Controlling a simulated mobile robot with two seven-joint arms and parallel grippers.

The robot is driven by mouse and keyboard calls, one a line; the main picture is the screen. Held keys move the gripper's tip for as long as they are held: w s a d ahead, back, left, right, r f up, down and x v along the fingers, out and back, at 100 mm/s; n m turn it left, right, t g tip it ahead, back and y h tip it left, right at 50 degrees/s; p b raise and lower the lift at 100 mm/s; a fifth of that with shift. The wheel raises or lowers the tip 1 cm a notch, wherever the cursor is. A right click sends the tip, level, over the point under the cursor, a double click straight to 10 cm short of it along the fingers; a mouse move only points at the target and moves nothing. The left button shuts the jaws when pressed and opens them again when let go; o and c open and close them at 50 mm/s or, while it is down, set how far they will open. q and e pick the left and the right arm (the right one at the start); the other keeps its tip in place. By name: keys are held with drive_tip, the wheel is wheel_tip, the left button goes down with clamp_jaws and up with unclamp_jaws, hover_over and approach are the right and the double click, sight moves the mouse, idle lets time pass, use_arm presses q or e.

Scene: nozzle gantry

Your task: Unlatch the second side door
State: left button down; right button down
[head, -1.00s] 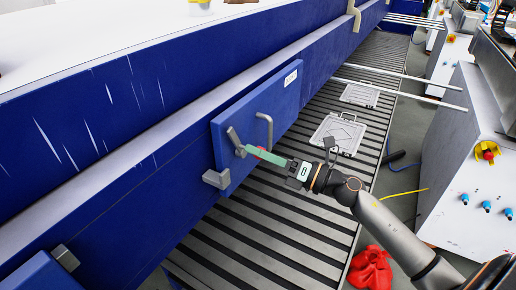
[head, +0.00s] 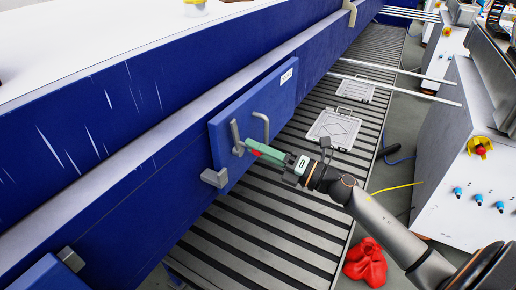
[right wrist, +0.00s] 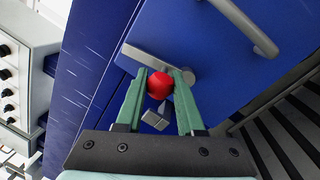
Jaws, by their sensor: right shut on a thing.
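A blue side door (head: 262,100) with a white label stands on the side of the long blue gantry beam. A grey latch lever (head: 235,134) stands nearly upright on it, left of a grey bar handle (head: 266,125). A grey block (head: 215,177) sits below the lever. My right gripper (head: 250,147) reaches the lever's lower end from the right. In the right wrist view its green fingers (right wrist: 160,85) close around a red knob (right wrist: 159,79) in front of the grey lever (right wrist: 145,57). Whether knob and lever are joined is hidden. My left gripper is not in view.
Another blue door (head: 45,277) with a grey block (head: 70,259) is at the lower left. A slatted bed (head: 265,225) with pale plates (head: 333,129) lies beyond my arm. A white control cabinet (head: 465,150) stands at right, and a red cloth (head: 365,263) lies on the floor.

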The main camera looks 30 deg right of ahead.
drive_tip(key=c, duration=0.5)
unclamp_jaws()
drive_tip(key=b+v, duration=0.3)
drive_tip(key=v, duration=0.9)
drive_tip(key=shift+s+d, duration=0.1)
drive_tip(key=shift+s, duration=0.2)
